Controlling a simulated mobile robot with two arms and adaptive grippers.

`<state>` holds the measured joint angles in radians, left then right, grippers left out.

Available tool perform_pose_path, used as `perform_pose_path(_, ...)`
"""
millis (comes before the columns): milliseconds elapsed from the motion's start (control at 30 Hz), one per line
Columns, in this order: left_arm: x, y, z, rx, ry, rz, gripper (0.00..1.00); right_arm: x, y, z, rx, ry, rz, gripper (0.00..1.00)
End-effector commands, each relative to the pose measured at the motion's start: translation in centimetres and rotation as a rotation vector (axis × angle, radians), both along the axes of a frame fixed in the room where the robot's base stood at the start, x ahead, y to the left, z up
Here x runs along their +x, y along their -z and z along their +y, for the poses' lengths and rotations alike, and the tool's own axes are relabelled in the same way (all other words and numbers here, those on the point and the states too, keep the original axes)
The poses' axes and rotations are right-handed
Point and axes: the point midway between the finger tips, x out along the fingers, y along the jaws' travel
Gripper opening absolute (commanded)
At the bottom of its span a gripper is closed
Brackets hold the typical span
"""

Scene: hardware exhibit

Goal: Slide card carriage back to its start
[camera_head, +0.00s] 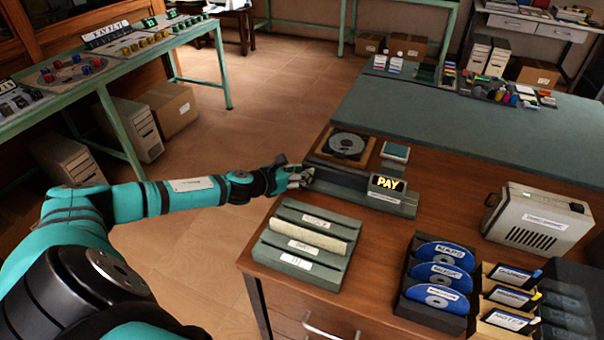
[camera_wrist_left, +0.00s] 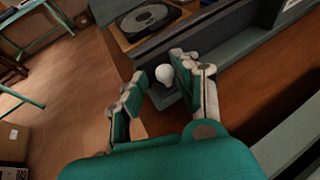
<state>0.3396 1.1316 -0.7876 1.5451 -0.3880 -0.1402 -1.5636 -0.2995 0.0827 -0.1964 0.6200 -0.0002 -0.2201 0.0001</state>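A grey-green device with a lit PAY sign (camera_head: 387,184) stands on the wooden desk. A long rail (camera_head: 345,184) runs left from the sign. In the left wrist view a pale round knob (camera_wrist_left: 165,75) sits on a small grey block at the rail's near end. I take this to be the card carriage's handle. My left gripper (camera_head: 298,177) is at the left end of the device. In the left wrist view its fingers (camera_wrist_left: 158,70) are spread, with the knob between their tips. A gap shows beside the left finger; contact with the right finger is unclear. My right gripper is out of view.
A disc on a wooden tray (camera_head: 347,147) lies behind the rail. A slotted grey rack (camera_head: 307,245) stands in front, and a blue-disc rack (camera_head: 439,275) at front right. A beige box (camera_head: 538,218) is at the right. Floor is free left of the desk.

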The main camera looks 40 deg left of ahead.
Motion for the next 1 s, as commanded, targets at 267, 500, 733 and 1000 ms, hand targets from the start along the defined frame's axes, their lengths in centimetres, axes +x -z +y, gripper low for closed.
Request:
perform_pose_path(267, -0.5, -0.1, 0.1, 0.0, 0.0, 0.002, 0.29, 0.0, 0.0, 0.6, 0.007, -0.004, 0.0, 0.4)
perform_pose_path(500, -3.4, -1.0, 0.5, 0.001, 0.001, 0.006, 0.29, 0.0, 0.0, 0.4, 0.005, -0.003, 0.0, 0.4)
perform_pose_path(733, -6.1, -2.2, 0.9, 0.001, 0.001, 0.006, 0.29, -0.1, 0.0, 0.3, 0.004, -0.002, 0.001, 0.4)
perform_pose_path(1000, -8.4, -3.1, 1.3, 0.0, 0.0, 0.005, 0.29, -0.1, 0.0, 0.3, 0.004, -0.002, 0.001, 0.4)
